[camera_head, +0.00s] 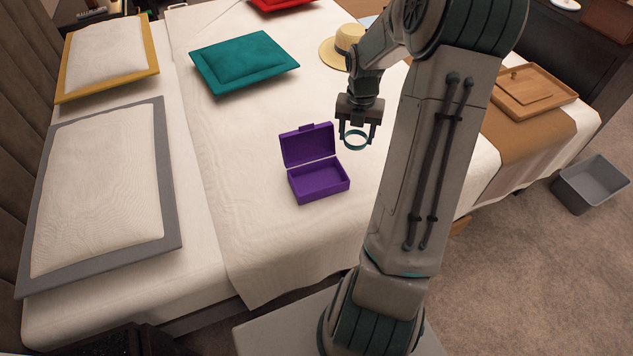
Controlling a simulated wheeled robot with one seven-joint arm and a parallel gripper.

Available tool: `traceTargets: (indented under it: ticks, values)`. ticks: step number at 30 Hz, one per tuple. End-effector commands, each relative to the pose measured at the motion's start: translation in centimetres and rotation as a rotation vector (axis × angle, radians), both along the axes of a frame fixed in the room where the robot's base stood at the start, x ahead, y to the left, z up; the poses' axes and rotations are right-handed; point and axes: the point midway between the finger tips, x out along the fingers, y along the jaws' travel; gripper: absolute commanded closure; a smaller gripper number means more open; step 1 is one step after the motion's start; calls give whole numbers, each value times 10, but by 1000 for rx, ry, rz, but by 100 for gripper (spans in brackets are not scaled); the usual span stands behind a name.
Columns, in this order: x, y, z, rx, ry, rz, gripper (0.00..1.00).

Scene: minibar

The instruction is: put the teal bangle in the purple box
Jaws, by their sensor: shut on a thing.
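The purple box (321,193) sits on the white bed with its lid up and tilted back, its inside facing me. I see nothing in it. The teal bangle (356,148) is a thin ring between the fingers of my gripper (357,140). My gripper points down and is shut on the bangle, just right of the box and apart from it in the picture. The height of the bangle above the bed is hard to tell.
A teal cushion (245,62) lies behind the box, and a straw hat (342,47) is near my arm. Grey-edged (172,205) and yellow-edged (152,45) pillows lie left. A wooden tray (560,98) is right; a grey bin (591,184) stands on the floor.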

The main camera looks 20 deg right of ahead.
Motion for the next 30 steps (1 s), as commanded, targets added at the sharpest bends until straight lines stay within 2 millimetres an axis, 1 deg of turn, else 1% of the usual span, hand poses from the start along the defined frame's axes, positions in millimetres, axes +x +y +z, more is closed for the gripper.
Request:
traceTargets:
  ticks: [1, 4, 7, 8, 11, 12, 18, 21, 25, 28, 30]
  values:
    - [-2, -4, -2, 0, 0, 29, 66]
    - [-3, -7, -3, 0, 0, 77, 66]
    - [-4, 0, -9, 1, -1, 98, 66]
    - [-4, 4, -12, -1, -1, 100, 66]
    - [-5, 25, -26, 0, 0, 102, 66]
    - [-5, 35, -32, 1, 1, 103, 66]
    - [-6, 79, -59, 0, 0, 100, 66]
    - [-7, 95, -68, 0, 0, 99, 66]
    - [-7, 106, -72, -1, -1, 97, 66]
    - [-7, 108, -77, 0, 0, 97, 66]
    - [-7, 109, -85, 1, 1, 97, 66]
